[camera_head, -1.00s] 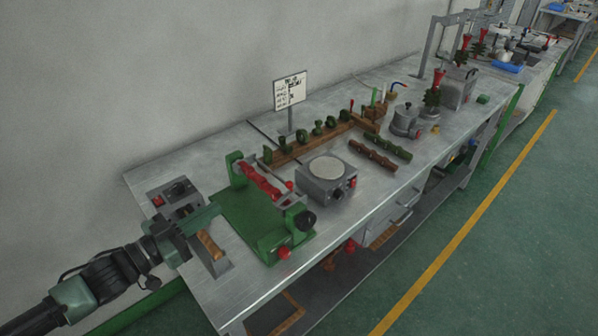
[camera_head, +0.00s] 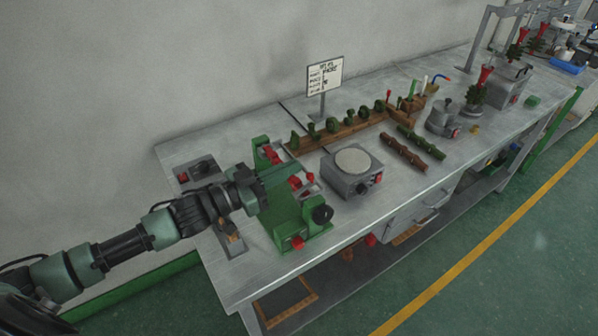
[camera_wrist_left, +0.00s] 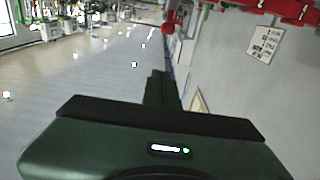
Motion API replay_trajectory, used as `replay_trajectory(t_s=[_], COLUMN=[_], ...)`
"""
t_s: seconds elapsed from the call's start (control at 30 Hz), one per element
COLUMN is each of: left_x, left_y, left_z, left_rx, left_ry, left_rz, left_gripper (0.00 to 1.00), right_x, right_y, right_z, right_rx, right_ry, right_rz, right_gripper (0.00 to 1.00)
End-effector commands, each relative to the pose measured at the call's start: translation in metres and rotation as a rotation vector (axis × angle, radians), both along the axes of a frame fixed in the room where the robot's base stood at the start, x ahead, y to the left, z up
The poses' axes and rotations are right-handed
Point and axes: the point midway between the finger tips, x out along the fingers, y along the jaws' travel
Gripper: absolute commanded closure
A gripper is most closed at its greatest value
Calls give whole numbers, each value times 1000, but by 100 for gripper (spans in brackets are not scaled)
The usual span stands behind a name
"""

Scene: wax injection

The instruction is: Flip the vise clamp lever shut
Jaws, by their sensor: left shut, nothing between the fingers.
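The green vise (camera_head: 287,228) stands near the left front of the bench, with red jaw parts (camera_head: 296,182), a black knob (camera_head: 322,214) and a red knob (camera_head: 298,243). My left gripper (camera_head: 280,176) is shut and empty. It reaches in from the left over the vise and hides part of its bed and red parts. I cannot tell whether it touches them, nor which red part is the clamp lever. In the left wrist view the shut fingers (camera_wrist_left: 163,88) point away, and red parts (camera_wrist_left: 290,10) cross the top right. My right gripper is out of view.
A grey box with a round pale plate (camera_head: 352,172) stands right of the vise. A wooden rack (camera_head: 336,132) of green pieces and a sign (camera_head: 324,76) are behind. A small control box (camera_head: 203,170) and wooden-handled tool (camera_head: 232,240) flank my arm.

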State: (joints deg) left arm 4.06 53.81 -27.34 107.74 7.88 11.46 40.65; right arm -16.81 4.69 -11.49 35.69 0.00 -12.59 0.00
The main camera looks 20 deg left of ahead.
Motion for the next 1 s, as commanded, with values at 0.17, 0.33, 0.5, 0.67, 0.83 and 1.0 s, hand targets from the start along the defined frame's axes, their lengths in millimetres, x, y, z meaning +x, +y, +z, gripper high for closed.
replay_trajectory(t_s=[0.17, 0.33, 0.5, 0.67, 0.83, 1.0], left_x=[17, 21, 22, 22, 23, 35], left_y=[-13, -16, -18, -18, -18, -27], left_z=[-11, -30, -38, -38, -38, -43], left_rx=[-1, 0, 1, 1, 1, -1], left_ry=[5, 1, 1, 0, 1, -1], left_rz=[3, 1, 0, 0, 0, 0], left_gripper=[100, 100, 100, 100, 100, 100], right_x=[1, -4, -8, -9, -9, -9], right_y=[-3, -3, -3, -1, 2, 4], right_z=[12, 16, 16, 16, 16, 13], right_rx=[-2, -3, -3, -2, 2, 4], right_ry=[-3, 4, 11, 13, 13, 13], right_rz=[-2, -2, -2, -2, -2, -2], right_gripper=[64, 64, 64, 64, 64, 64])
